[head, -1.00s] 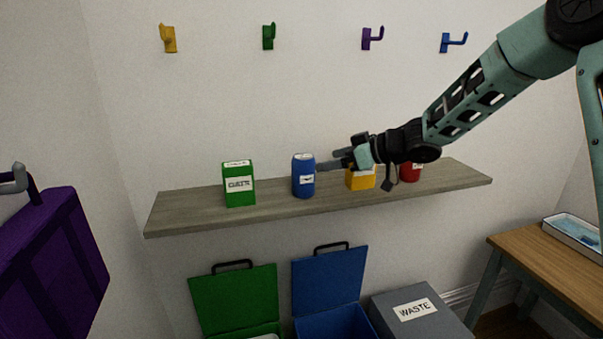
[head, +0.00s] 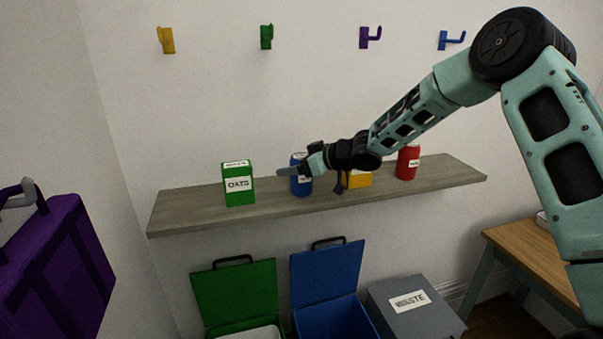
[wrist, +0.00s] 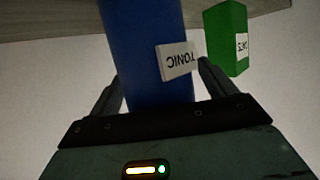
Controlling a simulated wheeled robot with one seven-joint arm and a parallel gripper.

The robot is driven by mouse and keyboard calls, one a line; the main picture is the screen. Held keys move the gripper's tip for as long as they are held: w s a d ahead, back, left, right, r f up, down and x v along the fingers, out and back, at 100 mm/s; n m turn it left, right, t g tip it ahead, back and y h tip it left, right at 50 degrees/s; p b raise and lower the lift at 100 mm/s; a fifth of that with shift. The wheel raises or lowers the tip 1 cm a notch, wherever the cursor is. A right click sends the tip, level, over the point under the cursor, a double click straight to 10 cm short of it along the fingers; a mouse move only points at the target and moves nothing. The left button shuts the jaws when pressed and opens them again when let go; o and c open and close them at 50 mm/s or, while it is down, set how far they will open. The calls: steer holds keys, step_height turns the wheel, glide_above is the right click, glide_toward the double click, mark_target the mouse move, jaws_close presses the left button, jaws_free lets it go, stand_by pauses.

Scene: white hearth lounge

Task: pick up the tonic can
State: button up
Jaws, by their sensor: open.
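The tonic can (head: 301,187) is blue and stands upright on the wall shelf, partly hidden behind my gripper in the head view. In the wrist view the can (wrist: 145,50) appears inverted, large and close, with a white TONIC label. My gripper (head: 287,172) reaches in from the right at the can's upper part. In the wrist view the fingers of my gripper (wrist: 165,90) are open, one on each side of the can. A gap shows by the right finger; I cannot tell whether the left finger touches it.
On the grey wooden shelf (head: 190,212), a green OATS box (head: 238,190) stands left of the can. A yellow box (head: 360,180) and a red can (head: 407,162) stand to the right. Open green (head: 235,292) and blue (head: 328,272) bins and a grey waste bin (head: 425,318) are below.

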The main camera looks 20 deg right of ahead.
steer(key=c, duration=1.1)
steer(key=shift+o, duration=0.2)
